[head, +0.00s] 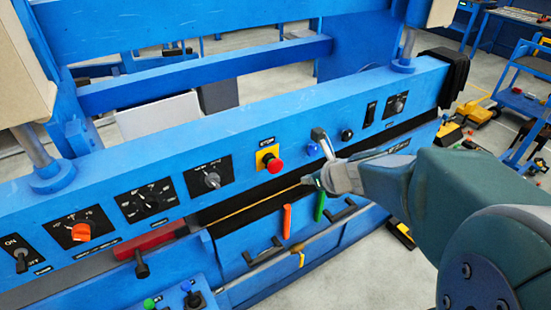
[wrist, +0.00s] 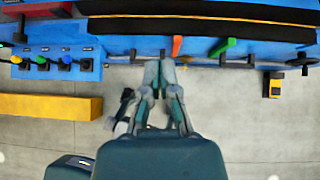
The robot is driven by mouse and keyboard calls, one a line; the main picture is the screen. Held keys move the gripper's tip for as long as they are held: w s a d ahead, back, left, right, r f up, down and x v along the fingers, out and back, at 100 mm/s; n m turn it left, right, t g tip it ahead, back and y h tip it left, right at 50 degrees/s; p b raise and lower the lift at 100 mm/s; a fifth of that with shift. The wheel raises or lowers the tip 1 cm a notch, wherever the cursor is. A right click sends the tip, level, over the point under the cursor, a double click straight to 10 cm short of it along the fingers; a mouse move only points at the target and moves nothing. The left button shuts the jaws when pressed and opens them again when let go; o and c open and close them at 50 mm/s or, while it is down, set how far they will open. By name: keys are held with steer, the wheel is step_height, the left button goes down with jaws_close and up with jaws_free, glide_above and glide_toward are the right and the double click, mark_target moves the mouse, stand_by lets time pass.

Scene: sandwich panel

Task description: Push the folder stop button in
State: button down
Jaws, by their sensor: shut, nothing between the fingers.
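The red stop button (head: 273,164) sits on a yellow square plate on the front of the blue panel, in the middle of the head view. It stands out from its plate. It is not visible in the wrist view. My gripper (head: 320,158) is to the right of the button, in front of the panel near a blue button (head: 313,149), and apart from the red one. In the wrist view my gripper (wrist: 160,65) has its fingers together with nothing between them. I cannot tell how far the tips are from the panel.
Rotary knobs (head: 212,178) line the panel to the left, with a black knob (head: 347,135) to the right. An orange lever (head: 287,221) and a green lever (head: 320,206) hang below. A yellow block (wrist: 50,106) lies on the floor at left in the wrist view.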

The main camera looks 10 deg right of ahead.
mark_target(277, 172)
steer(key=w+a+f, duration=0.1)
steer(key=w, duration=0.2)
steer(key=w+a+f, duration=0.1)
steer(key=w+f, duration=0.1)
steer(key=w, duration=0.1)
steer(key=w+a+f, duration=0.1)
steer(key=w+f, duration=0.1)
steer(key=w, duration=0.1)
steer(key=shift+w+a+f, duration=0.15)
steer(key=shift+a+f, duration=0.05)
steer(key=shift+a, duration=0.2)
